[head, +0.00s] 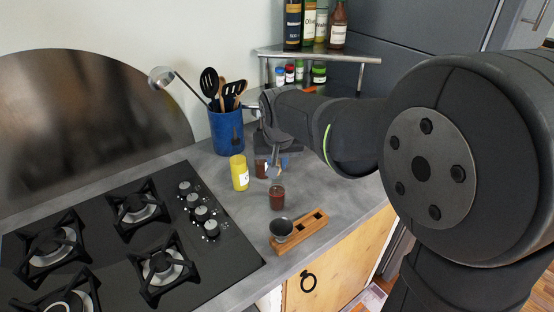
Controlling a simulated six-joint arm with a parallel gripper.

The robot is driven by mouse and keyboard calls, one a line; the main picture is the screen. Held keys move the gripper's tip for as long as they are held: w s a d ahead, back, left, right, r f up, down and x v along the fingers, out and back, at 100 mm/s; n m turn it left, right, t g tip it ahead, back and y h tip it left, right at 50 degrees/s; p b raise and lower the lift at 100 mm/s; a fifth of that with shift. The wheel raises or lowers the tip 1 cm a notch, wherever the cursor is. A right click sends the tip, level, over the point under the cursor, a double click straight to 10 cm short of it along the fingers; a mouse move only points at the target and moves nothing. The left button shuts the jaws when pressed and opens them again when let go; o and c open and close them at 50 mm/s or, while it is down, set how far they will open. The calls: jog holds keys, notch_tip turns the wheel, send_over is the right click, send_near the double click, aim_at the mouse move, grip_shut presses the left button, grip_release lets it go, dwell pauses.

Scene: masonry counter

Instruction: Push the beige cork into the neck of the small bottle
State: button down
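My gripper (274,172) points down over the counter, small in the head view and partly behind my own arm. Whether its fingers are apart or closed is too small to make out. A small reddish-brown bottle (277,198) stands upright on the counter, just in front of and below the gripper. A second small brown container (261,169) stands close beside the gripper on its left. I cannot make out the beige cork with certainty; it may be hidden at the fingertips. The bottle necks are too small to tell whether anything sits in them.
A yellow container (239,173) stands left of the gripper. A wooden block (312,225) with holes holds a dark cup-like piece (281,228) near the front edge. A blue utensil pot (226,132) stands behind, a gas hob (130,240) lies left, and a bottle shelf (320,54) is at the back.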

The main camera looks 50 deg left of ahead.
jog(key=shift+f, duration=0.85)
jog(key=c, duration=1.2)
grip_release()
jog(key=v, duration=1.7)
jog(key=shift+r, duration=0.2)
jog(key=shift+d, duration=0.1)
jog(key=x, duration=1.7)
jog(key=shift+f, duration=0.2)
jog(key=shift+r, duration=0.2)
